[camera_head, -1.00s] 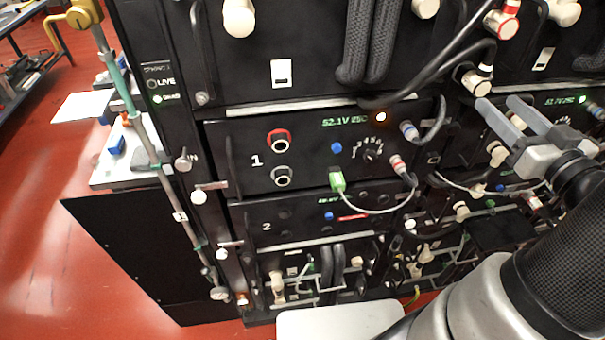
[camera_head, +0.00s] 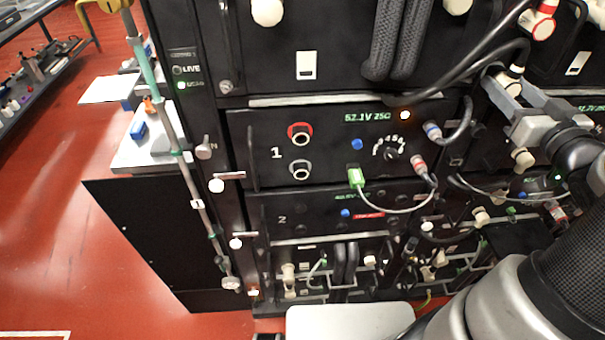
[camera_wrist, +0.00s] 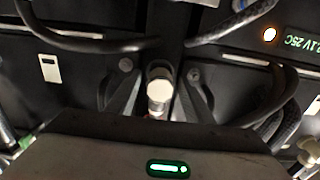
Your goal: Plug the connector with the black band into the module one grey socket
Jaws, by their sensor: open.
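The connector with the black band (camera_head: 516,68) is a cream plug at the upper right of the head view, on a thick black cable. In the wrist view a cream connector end (camera_wrist: 159,82) sits between my fingers. My gripper (camera_head: 504,84) is open, its two grey fingertips close to the banded connector; the wrist view shows one finger on each side of the connector, apart. Whether either finger touches it I cannot tell. The module one grey socket (camera_head: 300,170) is empty, below the red-ringed socket (camera_head: 300,135), beside the white "1".
A green plug (camera_head: 355,178) with a pale cable hangs right of the sockets. Red-banded (camera_head: 418,164) and blue-banded (camera_head: 432,131) connectors are at module one's right side. Black cables cross the upper right. The space in front of the sockets is clear.

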